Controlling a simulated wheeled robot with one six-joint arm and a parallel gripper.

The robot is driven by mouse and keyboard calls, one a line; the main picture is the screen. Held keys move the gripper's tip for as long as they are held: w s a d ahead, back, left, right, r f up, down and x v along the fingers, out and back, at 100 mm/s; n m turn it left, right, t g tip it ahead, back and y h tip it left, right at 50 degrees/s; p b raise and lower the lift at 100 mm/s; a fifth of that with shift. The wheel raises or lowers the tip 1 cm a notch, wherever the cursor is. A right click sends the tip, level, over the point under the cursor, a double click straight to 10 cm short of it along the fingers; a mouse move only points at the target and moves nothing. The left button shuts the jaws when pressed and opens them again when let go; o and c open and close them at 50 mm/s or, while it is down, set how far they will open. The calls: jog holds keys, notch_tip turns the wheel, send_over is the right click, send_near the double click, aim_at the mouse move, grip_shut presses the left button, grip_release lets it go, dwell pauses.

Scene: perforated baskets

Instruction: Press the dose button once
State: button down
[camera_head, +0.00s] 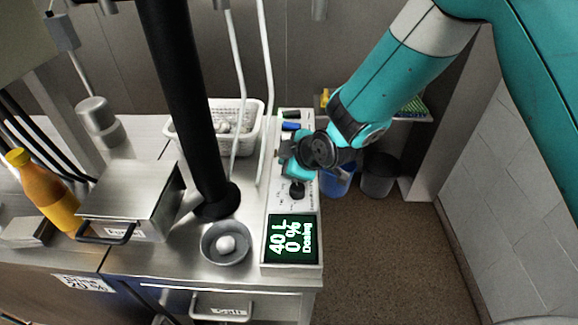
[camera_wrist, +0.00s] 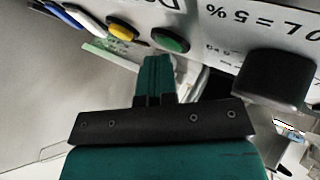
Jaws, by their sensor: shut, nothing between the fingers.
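The panel (camera_head: 283,208) stands at the right of the steel counter. Its screen (camera_head: 291,239) reads "40 L", "0 %" and "Dosing". In the wrist view, a green button (camera_wrist: 171,40) and a yellow button (camera_wrist: 122,28) sit side by side. Upside-down lettering starting "D" shows above them, cut off by the frame edge, so I cannot tell for sure which is the dose button. My gripper (camera_wrist: 158,62) is shut and empty, its tips close to the green button; contact cannot be told. In the head view my gripper (camera_head: 297,168) covers part of the panel.
A black knob (camera_wrist: 272,82) sticks out beside the buttons. A blue lever (camera_head: 291,127) is at the panel's far end. A black column (camera_head: 187,110), white basket (camera_head: 250,121) and grey bowl (camera_head: 212,257) with a white ball stand to the left. Bins stand right of the counter.

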jog(key=shift+r+p, duration=0.45)
jog(key=shift+r, duration=0.35)
jog(key=shift+r+p, duration=1.45)
jog(key=shift+r, duration=1.1)
jog(key=s+d+r+m+g+b, duration=0.1)
jog(key=s+d+r+m+g, duration=0.1)
jog(key=s, duration=0.7)
jog(key=s+d+r+m+g+h+b, duration=0.1)
jog(key=s+d+r+m+g+b, duration=0.1)
jog(key=s+d+r+m, duration=0.2)
jog(key=s+d+r+m+g+b, duration=0.1)
jog(key=s+d+r+m+g, duration=0.2)
jog(key=s, duration=1.1)
jog(key=d+r+m, duration=0.1)
jog(key=d+r, duration=0.2)
jog(key=d, duration=0.3)
jog(key=shift+s+d+h+b, duration=0.15)
jog(key=shift+s+h+b, duration=0.15)
jog(key=shift+s+h, duration=0.1)
